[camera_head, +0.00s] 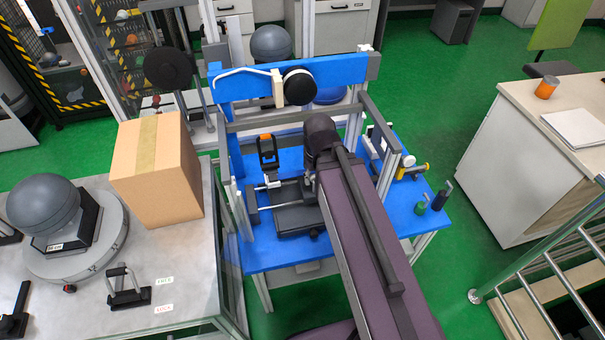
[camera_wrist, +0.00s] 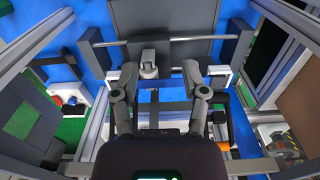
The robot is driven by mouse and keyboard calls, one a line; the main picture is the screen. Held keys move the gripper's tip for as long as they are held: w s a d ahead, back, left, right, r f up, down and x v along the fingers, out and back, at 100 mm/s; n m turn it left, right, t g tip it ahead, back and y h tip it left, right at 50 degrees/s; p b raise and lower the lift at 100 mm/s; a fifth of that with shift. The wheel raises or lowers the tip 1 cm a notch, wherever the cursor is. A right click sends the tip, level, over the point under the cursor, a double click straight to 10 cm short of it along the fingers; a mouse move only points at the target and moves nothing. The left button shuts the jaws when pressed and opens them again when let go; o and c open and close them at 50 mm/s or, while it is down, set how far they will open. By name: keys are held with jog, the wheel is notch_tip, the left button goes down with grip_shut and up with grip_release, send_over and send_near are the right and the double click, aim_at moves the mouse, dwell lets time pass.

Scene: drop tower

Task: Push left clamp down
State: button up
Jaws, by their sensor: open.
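The left clamp (camera_head: 268,152) has a dark loop handle with an orange tip. It stands upright on the blue table (camera_head: 262,258), left of my arm in the head view. In the wrist view a dark handle part with some orange (camera_wrist: 221,146), apparently this clamp, shows at the lower right, partly hidden by my gripper. My gripper (camera_wrist: 160,98) is open and empty, its two fingers spread apart. The orange part lies to the right of the right finger there; I cannot tell whether they touch. In the head view my arm hides the gripper and any right clamp.
A blue and grey frame (camera_head: 300,78) surrounds the work area, with bars close to my arm. A dark plate (camera_head: 296,222) lies on the blue table. A cardboard box (camera_head: 150,170) stands at the left. Small bottles (camera_head: 440,197) stand at the table's right edge.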

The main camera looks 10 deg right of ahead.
jog(key=shift+o, duration=0.2)
jog(key=shift+s+a, duration=0.1)
jog(key=shift+a, duration=0.05)
jog(key=shift+o, duration=1)
jog(key=shift+a, duration=0.1)
jog(key=c, duration=0.7)
jog(key=shift+w+a+f+b, duration=0.15)
jog(key=shift+w+f+b, duration=0.1)
jog(key=shift+w+b, duration=0.05)
grip_shut()
jog(key=w+a+f+m+t+y+b, duration=0.1)
jog(key=w+m+t+y+b, duration=0.1)
jog(key=w+y+b, duration=0.1)
jog(key=w+a+m+t+y+b, duration=0.1)
jog(key=w+m+t+y+b, duration=0.1)
jog(key=w+y+b, duration=0.2)
jog(key=w+a+f+m+t+y+b, duration=0.1)
jog(key=w+m+t+y+b, duration=0.1)
jog(key=w+b, duration=0.3)
jog(key=shift+w+f+m+y, duration=0.3)
jog(key=shift+w+m+y, duration=0.1)
jog(key=shift+w+y, duration=0.35)
jog(key=w+d+r+m+t+y+b, duration=0.2)
jog(key=w+d+m+t+b, duration=0.1)
jog(key=shift+w+r+y, duration=0.25)
jog(key=shift+w+r, duration=0.05)
jog(key=shift+r, duration=0.1)
